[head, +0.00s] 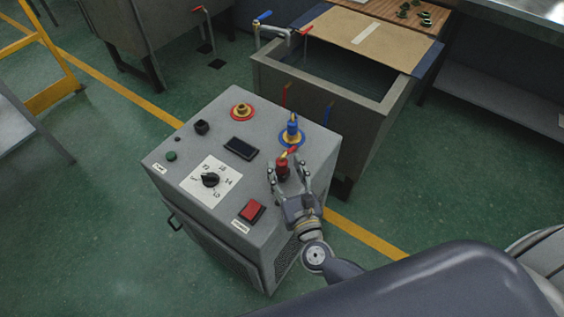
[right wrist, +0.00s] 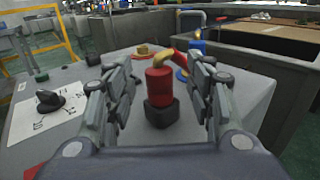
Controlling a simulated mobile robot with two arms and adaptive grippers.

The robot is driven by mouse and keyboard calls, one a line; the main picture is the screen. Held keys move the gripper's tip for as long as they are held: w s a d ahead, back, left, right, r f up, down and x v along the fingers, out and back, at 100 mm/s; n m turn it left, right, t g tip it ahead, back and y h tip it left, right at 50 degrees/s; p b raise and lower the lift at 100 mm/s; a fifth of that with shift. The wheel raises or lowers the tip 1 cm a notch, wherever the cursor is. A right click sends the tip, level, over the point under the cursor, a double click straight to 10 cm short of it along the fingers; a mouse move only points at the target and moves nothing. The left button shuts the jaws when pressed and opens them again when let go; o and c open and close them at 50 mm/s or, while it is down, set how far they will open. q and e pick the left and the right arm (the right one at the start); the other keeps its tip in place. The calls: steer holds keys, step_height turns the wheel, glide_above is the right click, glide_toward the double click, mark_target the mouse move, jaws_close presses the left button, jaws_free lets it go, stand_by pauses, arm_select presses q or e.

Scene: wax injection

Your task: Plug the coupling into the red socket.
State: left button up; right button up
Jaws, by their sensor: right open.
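The red coupling (head: 282,172) stands upright on the grey machine top; it also shows in the right wrist view (right wrist: 158,84), sitting in a dark holder (right wrist: 160,114), with a brass elbow and a red end on top. The red socket (head: 242,111), a brass fitting in a red ring, is empty at the machine's far edge; it shows in the right wrist view (right wrist: 143,51) behind the coupling. My right gripper (head: 289,172) is open, its fingers on either side of the red coupling, with gaps visible in the wrist view. My left gripper is out of view.
A blue coupling (head: 292,126) sits in the blue-ringed socket (head: 291,138). An empty black holder (head: 201,127), a display (head: 240,145), a dial (head: 210,180) and a red switch (head: 252,211) stand on the top. A water tank (head: 335,125) stands behind.

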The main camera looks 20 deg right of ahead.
mark_target(284, 166)
steer(key=shift+w+r, duration=0.1)
steer(key=shift+w, duration=1.4)
steer(key=c, duration=1)
steer(key=shift+c, duration=0.8)
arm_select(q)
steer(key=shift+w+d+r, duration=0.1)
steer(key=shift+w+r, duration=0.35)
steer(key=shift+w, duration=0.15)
